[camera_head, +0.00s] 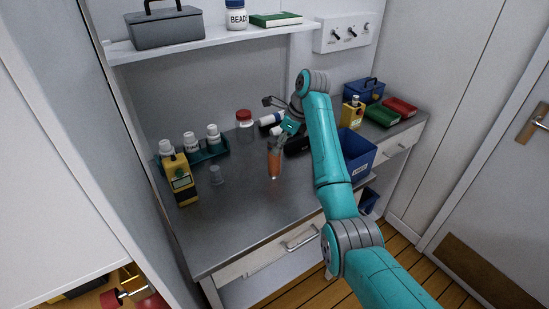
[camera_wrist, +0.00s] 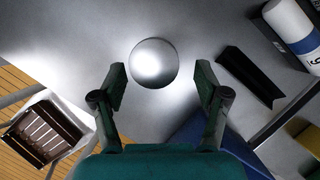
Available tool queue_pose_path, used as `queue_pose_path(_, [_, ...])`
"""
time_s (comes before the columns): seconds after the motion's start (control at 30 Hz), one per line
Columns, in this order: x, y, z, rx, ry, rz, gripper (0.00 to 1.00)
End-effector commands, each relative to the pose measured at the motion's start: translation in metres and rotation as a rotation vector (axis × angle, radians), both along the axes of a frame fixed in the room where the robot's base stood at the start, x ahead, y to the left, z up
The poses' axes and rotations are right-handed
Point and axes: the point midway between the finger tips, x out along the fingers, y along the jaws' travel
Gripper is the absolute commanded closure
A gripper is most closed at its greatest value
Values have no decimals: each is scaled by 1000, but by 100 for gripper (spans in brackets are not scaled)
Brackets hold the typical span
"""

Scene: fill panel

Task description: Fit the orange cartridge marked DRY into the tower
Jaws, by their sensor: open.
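An orange cartridge (camera_head: 274,166) stands upright on the steel bench in the head view; any DRY mark is too small to read. My gripper (camera_head: 275,144) is right above or around its upper end. In the wrist view my gripper (camera_wrist: 161,80) is open, with its fingers on either side of a round grey top (camera_wrist: 155,60), apparently the cartridge's. Gaps show on both sides. A white cylinder with a blue band (camera_wrist: 292,28) lies to the right, beside a black trough-like piece (camera_wrist: 250,75). I cannot tell which thing is the tower.
A small clear cup (camera_head: 216,176), a yellow meter (camera_head: 181,181) and a rack of white-capped bottles (camera_head: 207,152) stand to the left. A red-lidded jar (camera_head: 244,118) is behind. A blue bin (camera_head: 357,155) is to the right. The bench front (camera_head: 235,230) is clear.

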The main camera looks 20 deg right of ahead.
Motion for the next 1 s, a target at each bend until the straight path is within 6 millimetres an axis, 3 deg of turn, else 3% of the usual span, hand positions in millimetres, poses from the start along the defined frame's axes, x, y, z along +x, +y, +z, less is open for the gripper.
queue_pose_path(0.33, [5, 15, -39, 0, 2, 1, 26])
queue_pose_path(0.63, [7, 17, -46, 0, 0, 1, 26])
queue_pose_path(0.9, [7, 17, -46, 0, 0, 1, 94])
queue_pose_path(0.93, [7, 17, -46, 0, 0, 0, 100])
queue_pose_path(1.0, [7, 17, -45, 0, 0, 1, 100])
